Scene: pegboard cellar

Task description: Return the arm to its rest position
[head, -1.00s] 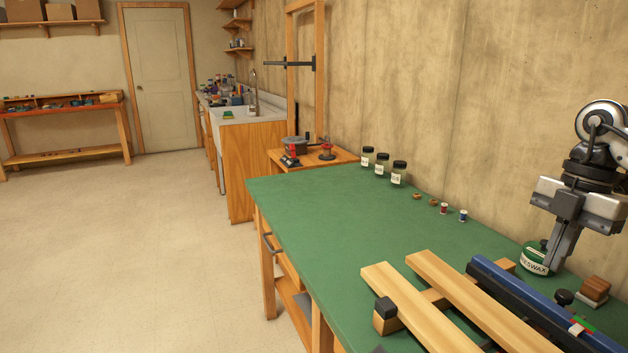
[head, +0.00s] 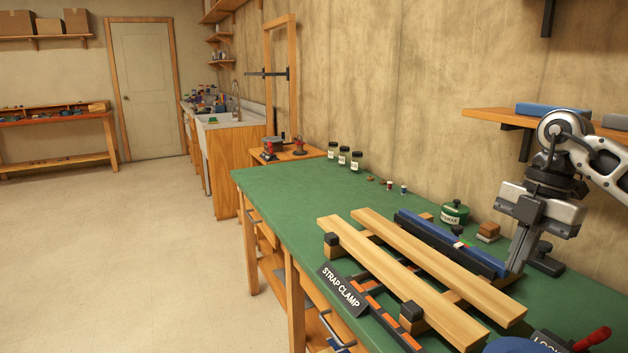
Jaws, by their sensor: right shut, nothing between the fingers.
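My right gripper (head: 517,262) is at the right of the head view, pointing down over the green workbench (head: 285,190). Its fingers are together with nothing between them. The fingertips show beside the right end of a blue and black bar (head: 450,240); I cannot tell whether they touch it. My right arm comes in from the right edge. My left gripper is not in view.
Two wooden boards (head: 430,262) lie across the bench on cross supports. A STRAP CLAMP label (head: 341,288) sits at the front edge. A green beeswax tin (head: 454,212), several jars (head: 344,156) and small spools line the back. A wall shelf (head: 490,119) hangs behind my arm.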

